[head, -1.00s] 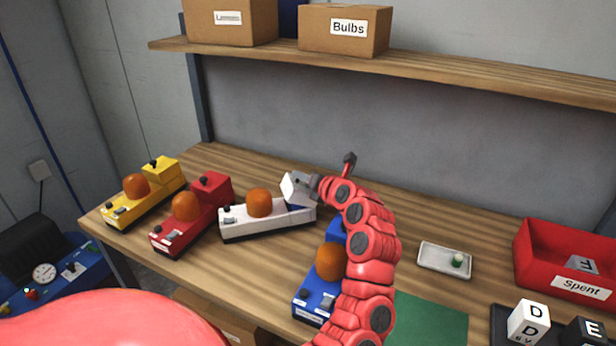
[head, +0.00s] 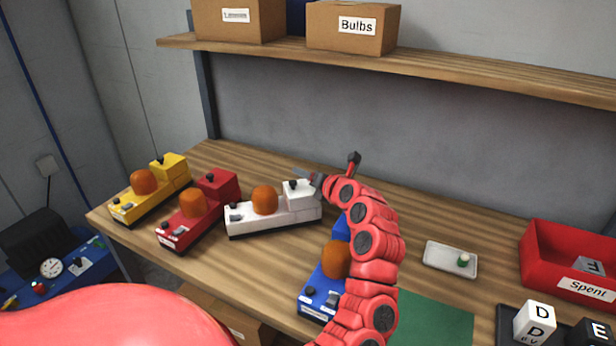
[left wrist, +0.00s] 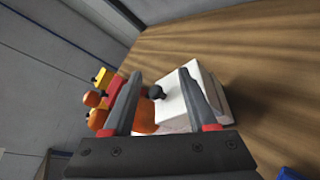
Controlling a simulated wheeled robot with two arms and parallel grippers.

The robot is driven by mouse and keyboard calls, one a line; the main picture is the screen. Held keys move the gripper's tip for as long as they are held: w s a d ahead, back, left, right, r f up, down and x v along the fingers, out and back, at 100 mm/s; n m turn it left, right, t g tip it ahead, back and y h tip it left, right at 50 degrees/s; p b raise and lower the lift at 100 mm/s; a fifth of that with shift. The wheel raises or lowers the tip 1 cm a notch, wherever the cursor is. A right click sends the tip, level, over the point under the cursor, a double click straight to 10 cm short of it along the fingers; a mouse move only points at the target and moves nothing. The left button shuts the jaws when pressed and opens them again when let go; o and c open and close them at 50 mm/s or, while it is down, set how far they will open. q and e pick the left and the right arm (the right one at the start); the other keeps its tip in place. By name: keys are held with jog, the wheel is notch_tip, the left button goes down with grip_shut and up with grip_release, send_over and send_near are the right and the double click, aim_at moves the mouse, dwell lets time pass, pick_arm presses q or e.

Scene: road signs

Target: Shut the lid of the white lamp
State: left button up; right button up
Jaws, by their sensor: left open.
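The white lamp (head: 272,221) stands on the bench between the red lamp and the blue lamp, with an orange dome in its middle. Its lid (head: 301,192) at the right end lies down level on the body, black knob on top; no gap shows. In the left wrist view the lid (left wrist: 205,92) and its knob are seen close up. My right gripper is not in view.
A yellow lamp (head: 143,183) and a red lamp (head: 195,208) stand to the left. A blue lamp (head: 327,283) is partly hidden by my arm. A small tray (head: 438,259) and a red Spent bin (head: 540,262) are at right. A shelf (head: 440,75) with boxes hangs above.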

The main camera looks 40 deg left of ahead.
pick_arm(q)
jog(key=shift+d, duration=0.1)
jog(key=shift+s+d+r, duration=0.1)
jog(key=shift+d, duration=0.25)
jog(key=b+v, duration=0.3)
jog(key=v, duration=1.3)
jog(key=shift+s+d, duration=0.2)
